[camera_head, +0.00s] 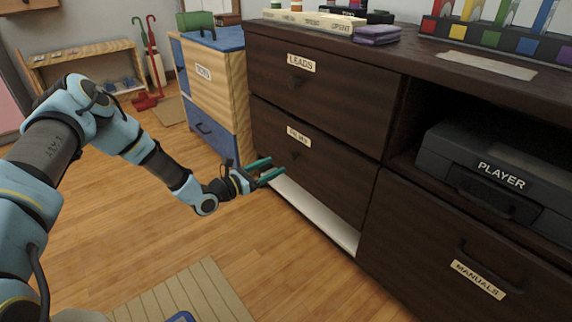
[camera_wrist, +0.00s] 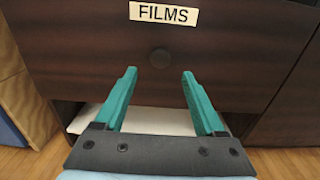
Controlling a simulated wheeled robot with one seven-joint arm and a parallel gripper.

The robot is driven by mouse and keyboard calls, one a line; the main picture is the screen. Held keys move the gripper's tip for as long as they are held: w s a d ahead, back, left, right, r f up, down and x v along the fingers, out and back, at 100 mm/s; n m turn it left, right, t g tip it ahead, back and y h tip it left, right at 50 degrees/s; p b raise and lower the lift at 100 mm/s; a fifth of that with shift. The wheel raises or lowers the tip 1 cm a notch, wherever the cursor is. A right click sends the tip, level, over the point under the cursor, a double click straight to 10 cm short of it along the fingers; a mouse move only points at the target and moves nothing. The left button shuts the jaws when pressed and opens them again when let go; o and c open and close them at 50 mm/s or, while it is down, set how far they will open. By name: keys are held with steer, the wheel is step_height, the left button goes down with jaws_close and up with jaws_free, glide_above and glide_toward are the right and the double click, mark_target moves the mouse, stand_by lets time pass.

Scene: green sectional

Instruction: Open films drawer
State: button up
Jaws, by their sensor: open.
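The films drawer (camera_head: 318,166) is the lower dark wood drawer below the drawer labelled LEADS, and its front sits flush with the cabinet. My gripper (camera_head: 266,171) has teal fingers and is open and empty in front of the drawer's lower left part.
Below the films drawer is an open gap with a white surface (camera_head: 315,215). The LEADS drawer (camera_head: 315,80) is above. A black player (camera_head: 490,165) and the manuals drawer (camera_head: 470,265) are at right. A blue and wood cabinet (camera_head: 215,90) stands left.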

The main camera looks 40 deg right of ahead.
mark_target(290, 158)
steer(key=d+b, duration=0.1)
steer(key=d, duration=0.5)
steer(key=shift+s+d, duration=0.1)
steer(key=shift+s, duration=0.05)
jaws_close()
stand_by(0.4)
stand_by(0.9)
